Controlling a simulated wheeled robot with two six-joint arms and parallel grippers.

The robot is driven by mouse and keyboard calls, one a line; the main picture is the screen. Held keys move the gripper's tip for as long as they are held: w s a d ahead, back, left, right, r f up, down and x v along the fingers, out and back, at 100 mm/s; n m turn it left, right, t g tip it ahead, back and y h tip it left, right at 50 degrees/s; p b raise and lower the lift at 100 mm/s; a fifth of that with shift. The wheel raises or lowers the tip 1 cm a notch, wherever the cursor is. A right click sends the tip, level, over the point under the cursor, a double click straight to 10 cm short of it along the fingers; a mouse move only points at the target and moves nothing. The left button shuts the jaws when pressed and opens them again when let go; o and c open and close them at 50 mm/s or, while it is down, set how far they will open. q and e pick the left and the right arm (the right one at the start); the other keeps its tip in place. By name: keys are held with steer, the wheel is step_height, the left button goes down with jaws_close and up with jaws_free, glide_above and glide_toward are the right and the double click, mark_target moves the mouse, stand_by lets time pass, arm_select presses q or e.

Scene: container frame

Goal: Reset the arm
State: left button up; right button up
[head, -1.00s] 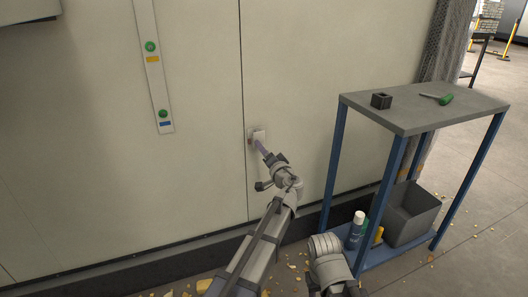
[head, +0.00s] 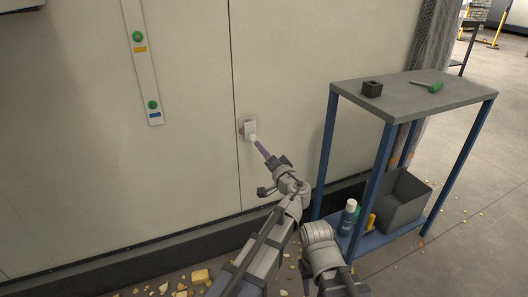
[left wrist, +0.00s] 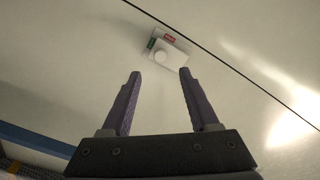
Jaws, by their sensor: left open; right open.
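My left gripper (head: 262,149) is open and empty, its purple fingers pointing at the wall. In the left wrist view its two fingers (left wrist: 158,75) stand wide apart with nothing between them. Beyond the fingertips is a small white wall box (head: 249,127) with a round white knob. In the left wrist view the box (left wrist: 177,51) shows a red and a green mark, and the fingertips look clear of it. Part of my right arm shows at the bottom of the head view, but its gripper does not show.
A blue-legged stand (head: 418,95) is on the right, with a black block (head: 372,89) and a green-handled screwdriver (head: 435,87) on top. A grey bin (head: 402,203) and a spray can (head: 347,216) are on its lower shelf. Yellowish scraps (head: 200,276) litter the floor.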

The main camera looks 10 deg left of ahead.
arm_select(q)
steer(key=s+a+f+n+g+h, duration=0.2)
steer(key=s+a+f+n+g, duration=0.2)
steer(key=s+a+f+g, duration=0.75)
steer(key=s+d+f+g+h, duration=0.1)
steer(key=s+d+f+h, duration=0.35)
steer(key=s, duration=0.25)
steer(key=s+d+f+g+h, duration=0.2)
steer(key=s+d+f+h, duration=0.1)
steer(key=s+f, duration=0.35)
steer(key=s+d+r+m+p, duration=0.4)
steer(key=s+d+r+p, duration=0.2)
steer(key=d+r+p, duration=0.65)
step_height(320, 180, up, 37)
steer(key=a+p, duration=0.1)
steer(key=p, duration=3.5)
steer(key=shift+s+g+y, duration=0.15)
steer(key=shift+g+y, duration=0.2)
steer(key=shift+f, duration=0.15)
